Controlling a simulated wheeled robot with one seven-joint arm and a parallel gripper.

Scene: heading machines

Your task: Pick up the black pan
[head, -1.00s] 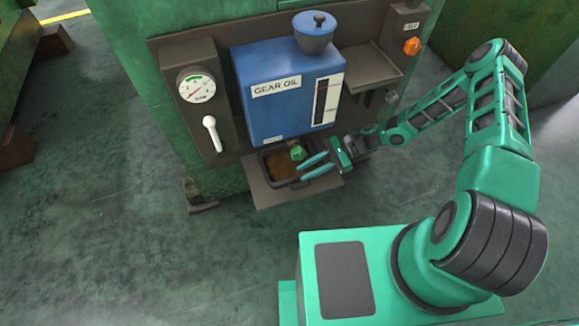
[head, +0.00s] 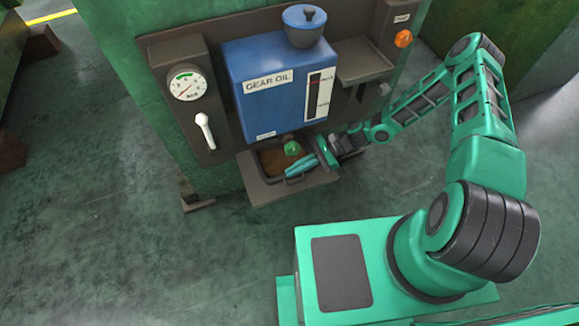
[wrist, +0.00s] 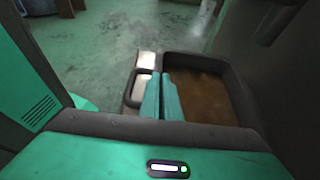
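The black pan (head: 262,173) sits on the shelf under the gear oil tank, with brown oil in it and a loop handle on its front side. In the wrist view the pan (wrist: 238,98) is right of the fingers and its handle (wrist: 130,88) is to their left. My gripper (head: 303,167) reaches in from the right. Its teal fingers (wrist: 161,97) are closed together over the pan's handle-side wall, one on each side of it. The fingers hide the stretch of wall between them. The pan appears level and still on the shelf.
The blue gear oil tank (head: 275,95) stands just above the pan, with a green tap (head: 291,148) low over the oil. A gauge (head: 187,85) and white lever (head: 204,131) are at left. A grey ledge (head: 366,62) is at upper right. Floor in front is clear.

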